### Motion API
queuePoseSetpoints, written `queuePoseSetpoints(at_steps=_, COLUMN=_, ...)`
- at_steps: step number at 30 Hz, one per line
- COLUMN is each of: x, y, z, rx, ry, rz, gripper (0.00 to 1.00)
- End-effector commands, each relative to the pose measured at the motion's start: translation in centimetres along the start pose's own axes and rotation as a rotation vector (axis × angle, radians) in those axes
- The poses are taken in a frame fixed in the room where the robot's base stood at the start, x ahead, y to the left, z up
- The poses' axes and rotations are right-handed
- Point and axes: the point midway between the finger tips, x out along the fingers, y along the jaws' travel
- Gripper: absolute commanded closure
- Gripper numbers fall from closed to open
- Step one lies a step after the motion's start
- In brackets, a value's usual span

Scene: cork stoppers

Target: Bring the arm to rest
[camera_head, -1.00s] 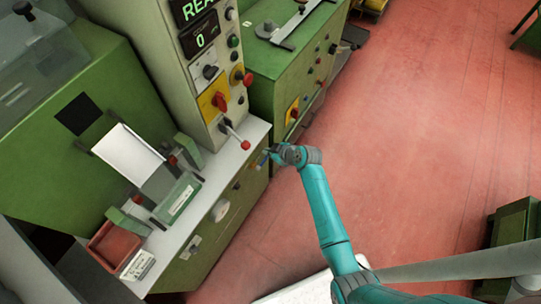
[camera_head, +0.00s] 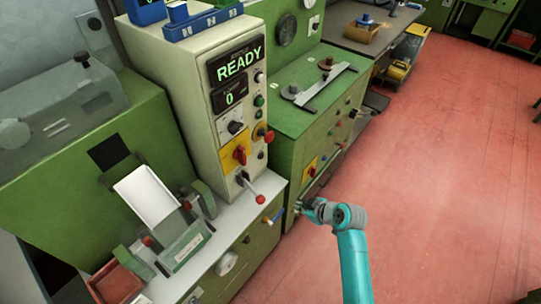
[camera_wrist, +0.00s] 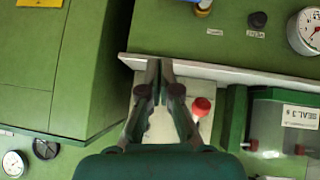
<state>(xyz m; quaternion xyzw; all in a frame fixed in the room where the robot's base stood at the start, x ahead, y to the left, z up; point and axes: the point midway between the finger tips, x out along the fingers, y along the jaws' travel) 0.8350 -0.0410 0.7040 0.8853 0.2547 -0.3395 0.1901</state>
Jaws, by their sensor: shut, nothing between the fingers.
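My gripper (camera_head: 299,207) is at the end of my teal arm, in front of the green machine fronts in the head view. In the wrist view, my gripper (camera_wrist: 160,66) has its two fingers together with nothing between them. It appears apart from the machines. The lever with a red knob (camera_head: 260,199) is to its left in the head view. The red knob also shows in the wrist view (camera_wrist: 201,106), to the right of the fingers.
A control column with a READY display (camera_head: 238,66) stands at the left. Beside it is a green cabinet (camera_head: 292,118) with a metal bar on top. The red floor (camera_head: 450,170) at right is clear.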

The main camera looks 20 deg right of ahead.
Motion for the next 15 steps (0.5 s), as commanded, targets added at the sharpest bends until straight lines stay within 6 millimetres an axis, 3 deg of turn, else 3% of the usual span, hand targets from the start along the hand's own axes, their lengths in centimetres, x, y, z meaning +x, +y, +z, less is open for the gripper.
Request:
queuePoseSetpoints(at_steps=8, x=-0.1, y=-0.8, z=0.7, rx=0.016, ry=-0.003, rz=0.012, gripper=1.00)
queuePoseSetpoints(at_steps=15, x=-1.8, y=-5.8, z=4.8, rx=0.122, ry=-0.006, rz=0.111, gripper=1.00)
